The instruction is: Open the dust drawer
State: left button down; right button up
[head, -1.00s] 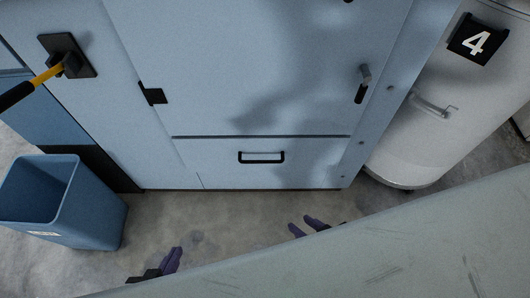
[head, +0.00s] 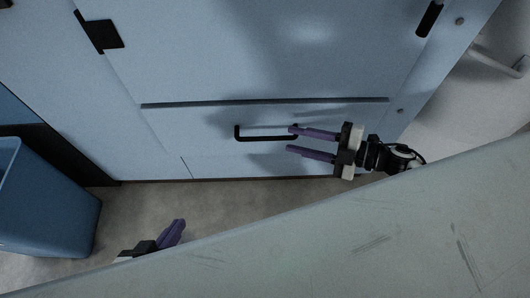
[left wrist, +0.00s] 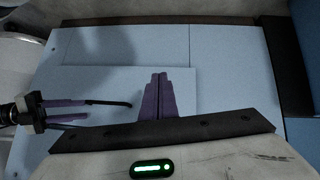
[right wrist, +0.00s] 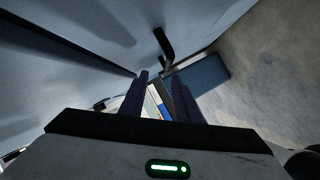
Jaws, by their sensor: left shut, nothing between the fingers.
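The dust drawer (head: 205,140) is the low pale blue panel in the machine's front. It looks flush, with a black bar handle (head: 262,138) across its middle. My right gripper (head: 289,140) is open; its purple fingers point left at the handle's right end. The upper finger overlaps that end in the head view; I cannot tell whether they touch. The handle also shows close beyond the fingers in the right wrist view (right wrist: 163,45) and beside them in the left wrist view (left wrist: 108,103). My left gripper (head: 180,222) is shut and empty, low and left of the drawer.
A blue bin (head: 85,215) stands on the floor at the left. A pale, scratched surface (head: 400,230) crosses the lower right foreground. A black latch (head: 101,33) sits on the panel above the drawer. Bare floor (head: 235,200) lies in front of the drawer.

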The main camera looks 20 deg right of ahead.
aim_at(271, 140)
jog(key=shift+n+g+y, duration=0.3)
jog(key=shift+n+g, duration=0.2)
jog(key=shift+n, duration=0.2)
jog(key=b+x, duration=0.1)
jog(key=x, duration=0.4)
jog(key=f+b+x, duration=0.1)
jog(key=x, duration=0.3)
jog(key=shift+w+a+f+b, duration=0.15)
jog(key=shift+w+f+b, duration=0.05)
jog(key=shift+f+b, duration=0.15)
grip_shut()
